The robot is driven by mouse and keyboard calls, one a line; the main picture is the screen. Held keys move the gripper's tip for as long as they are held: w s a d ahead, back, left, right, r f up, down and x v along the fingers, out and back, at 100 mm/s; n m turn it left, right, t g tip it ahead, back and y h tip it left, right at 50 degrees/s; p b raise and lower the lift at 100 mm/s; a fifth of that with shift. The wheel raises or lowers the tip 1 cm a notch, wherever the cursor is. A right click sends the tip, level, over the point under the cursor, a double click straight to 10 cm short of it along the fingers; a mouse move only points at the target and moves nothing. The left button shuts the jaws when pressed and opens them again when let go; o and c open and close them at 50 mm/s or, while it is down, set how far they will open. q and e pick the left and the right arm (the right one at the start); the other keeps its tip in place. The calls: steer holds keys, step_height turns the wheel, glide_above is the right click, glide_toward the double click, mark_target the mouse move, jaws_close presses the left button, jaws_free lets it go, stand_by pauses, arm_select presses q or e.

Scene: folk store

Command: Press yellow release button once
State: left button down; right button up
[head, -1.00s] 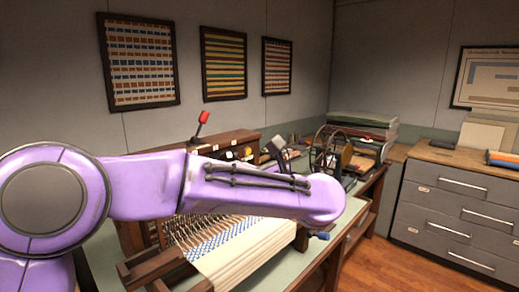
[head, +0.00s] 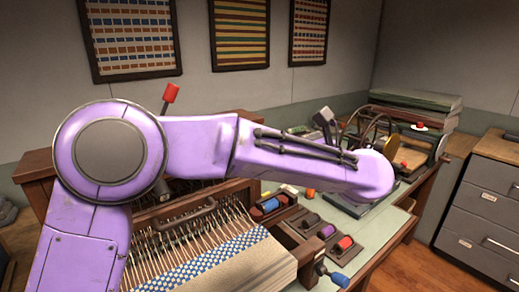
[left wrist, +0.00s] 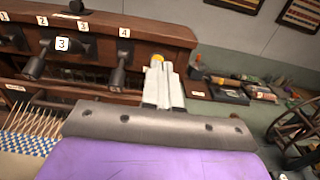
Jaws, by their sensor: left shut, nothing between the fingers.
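The yellow button (left wrist: 157,58) shows as a small round yellow spot at the right end of the loom's wooden top panel in the left wrist view. My left gripper (left wrist: 159,68) is shut and empty, its pale fingers pointing at the panel. The fingertips appear right at the button and partly cover it; I cannot tell whether they touch. In the head view my purple left arm crosses in front of the loom (head: 225,262), and I make out neither the button nor the gripper there. My right gripper is not in view.
Numbered dark levers (left wrist: 118,66) line the panel left of my fingers. A red-tipped lever (head: 170,93) stands up behind my arm. Colored spools (head: 327,231) sit beside the loom, and a spoked wheel (head: 371,128) stands farther right. Drawers (head: 480,200) stand at the right.

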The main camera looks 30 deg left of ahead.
arm_select(q)
step_height(320, 180, down, 7)
steer(key=b, duration=0.6)
steer(key=shift+w, duration=0.35)
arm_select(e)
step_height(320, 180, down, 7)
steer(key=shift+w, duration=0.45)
arm_select(q)
steer(key=shift+s+r, duration=0.15)
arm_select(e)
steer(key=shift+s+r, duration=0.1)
arm_select(q)
steer(key=p+x, duration=0.5)
steer(key=x, duration=0.8)
steer(key=shift+w+a+r, duration=0.1)
steer(key=shift+w+a, duration=0.15)
steer(key=shift+a, duration=0.3)
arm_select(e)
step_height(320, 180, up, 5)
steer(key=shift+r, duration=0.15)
